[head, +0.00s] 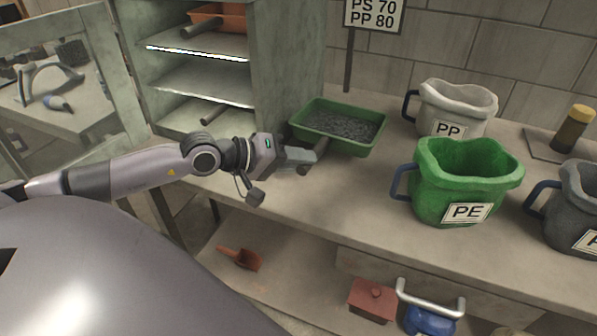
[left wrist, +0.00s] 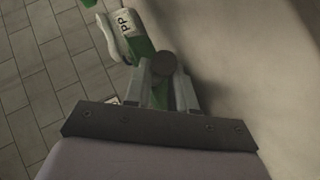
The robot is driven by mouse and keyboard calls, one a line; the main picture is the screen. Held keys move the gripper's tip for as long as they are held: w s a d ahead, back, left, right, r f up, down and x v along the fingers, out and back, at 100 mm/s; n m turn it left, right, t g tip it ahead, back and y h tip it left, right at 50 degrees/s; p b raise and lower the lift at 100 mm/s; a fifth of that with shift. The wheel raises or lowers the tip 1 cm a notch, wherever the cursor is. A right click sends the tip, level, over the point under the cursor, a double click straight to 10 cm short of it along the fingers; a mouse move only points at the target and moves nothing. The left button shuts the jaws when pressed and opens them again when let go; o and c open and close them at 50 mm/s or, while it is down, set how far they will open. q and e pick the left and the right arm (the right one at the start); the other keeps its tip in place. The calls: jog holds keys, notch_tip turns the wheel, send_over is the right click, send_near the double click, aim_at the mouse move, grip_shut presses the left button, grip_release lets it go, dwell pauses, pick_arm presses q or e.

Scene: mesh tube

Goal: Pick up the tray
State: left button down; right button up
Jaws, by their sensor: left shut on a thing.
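The green tray (head: 347,147) holds dark grey grains and sits at the back left of the bench, beside the cabinet; I cannot tell whether it touches the bench. My left gripper (head: 312,158) reaches in from the left and is shut on the tray's handle at its near left side. In the left wrist view the round, dark handle end (left wrist: 164,63) shows at the fingers (left wrist: 165,85), which hide part of the tray. My right gripper is not in view.
A white PP jug (head: 455,108), a green PE jug (head: 465,182) and a dark grey jug (head: 578,205) stand to the right. An open cabinet (head: 290,70) with shelves stands at left. A signpost (head: 348,65) rises behind the tray. Bench front is clear.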

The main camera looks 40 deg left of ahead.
pick_arm(q)
notch_tip(320, 180, up, 14)
dwell(0.7)
jog(key=shift+r, duration=0.2)
